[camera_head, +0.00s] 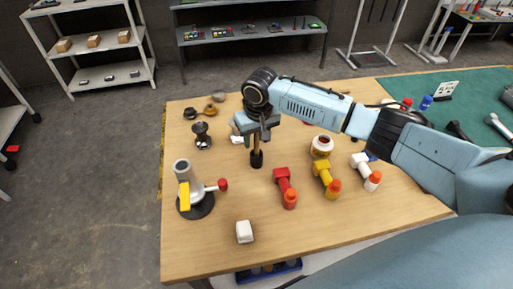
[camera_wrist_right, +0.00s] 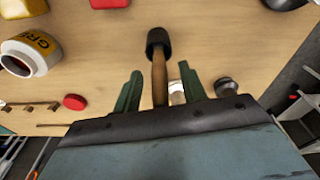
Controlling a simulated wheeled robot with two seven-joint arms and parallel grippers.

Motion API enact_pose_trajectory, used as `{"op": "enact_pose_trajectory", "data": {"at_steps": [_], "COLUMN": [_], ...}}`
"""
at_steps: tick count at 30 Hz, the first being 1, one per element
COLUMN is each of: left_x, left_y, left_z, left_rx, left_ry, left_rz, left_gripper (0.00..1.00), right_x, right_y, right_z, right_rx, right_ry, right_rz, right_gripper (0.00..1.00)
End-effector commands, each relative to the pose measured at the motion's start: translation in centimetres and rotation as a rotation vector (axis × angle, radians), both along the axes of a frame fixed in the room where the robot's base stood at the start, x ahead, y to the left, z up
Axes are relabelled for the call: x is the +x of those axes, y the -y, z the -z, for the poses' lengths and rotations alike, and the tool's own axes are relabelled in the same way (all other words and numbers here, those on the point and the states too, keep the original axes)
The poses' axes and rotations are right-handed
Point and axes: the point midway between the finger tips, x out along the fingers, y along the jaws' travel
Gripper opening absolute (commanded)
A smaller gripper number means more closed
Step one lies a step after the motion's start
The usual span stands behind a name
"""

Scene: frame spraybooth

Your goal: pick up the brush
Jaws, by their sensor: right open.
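In the head view the brush (camera_head: 256,158) is just below my right gripper (camera_head: 255,135), over the wooden table (camera_head: 215,255). In the right wrist view its handle runs between the two green fingers of my right gripper (camera_wrist_right: 158,88). The fingers stand apart, with a gap on each side of the handle. The handle's far end is hidden by the gripper body. I cannot tell whether the brush stands upright or lies. My left gripper is out of view.
Red (camera_head: 284,186), yellow (camera_head: 325,180) and white (camera_head: 366,171) items lie to the right, with a labelled jar (camera_head: 321,147) behind. A grey device on a black base (camera_head: 197,207) stands left. A white block (camera_head: 244,231) lies in front. Bare wood surrounds the white block.

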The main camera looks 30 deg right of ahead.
Motion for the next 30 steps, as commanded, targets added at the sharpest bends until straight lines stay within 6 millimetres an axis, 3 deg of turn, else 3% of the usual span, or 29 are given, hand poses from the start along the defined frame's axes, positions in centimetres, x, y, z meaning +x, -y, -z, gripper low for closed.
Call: {"op": "enact_pose_trajectory", "data": {"at_steps": [8,17,26,30], "left_x": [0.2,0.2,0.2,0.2], "left_y": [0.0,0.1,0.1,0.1], "left_z": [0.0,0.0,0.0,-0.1], "left_rx": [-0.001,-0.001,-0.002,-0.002], "left_ry": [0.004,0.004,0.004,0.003], "left_rz": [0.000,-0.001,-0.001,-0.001], "left_gripper": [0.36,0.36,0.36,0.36], "right_x": [0.1,0.1,0.1,0.2], "right_y": [0.0,0.0,0.0,0.0], "right_z": [0.3,0.3,0.1,-1.6], "right_rx": [0.000,0.000,0.000,0.002], "right_ry": [0.001,0.002,0.002,0.005], "right_rz": [-0.001,-0.001,0.000,-0.001], "right_gripper": [0.41,0.01,0.00,0.00]}}
